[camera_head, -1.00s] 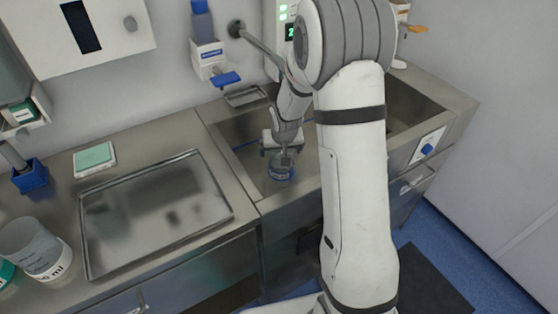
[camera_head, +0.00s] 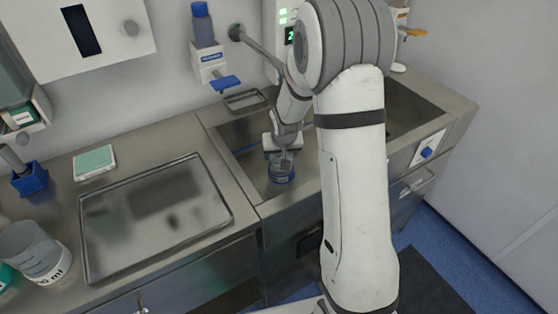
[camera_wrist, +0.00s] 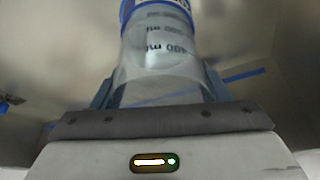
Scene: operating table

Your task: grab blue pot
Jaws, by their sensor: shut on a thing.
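A clear pot with a blue rim band and printed volume marks stands out in the wrist view (camera_wrist: 158,50), between the two fingers of my gripper (camera_wrist: 160,90). In the head view the same pot (camera_head: 281,174) is low in the left sink basin, with my gripper (camera_head: 283,158) over it. My gripper is shut on the pot, one finger on each side. Part of the pot is hidden by the gripper and cut off at the wrist view's top edge.
A steel tray (camera_head: 155,268) lies on the counter left of the sink (camera_head: 235,150). A clear beaker (camera_head: 32,250), a blue holder (camera_head: 30,179) and a green-topped box (camera_head: 94,161) stand farther left. A dispenser (camera_head: 210,62) hangs on the wall.

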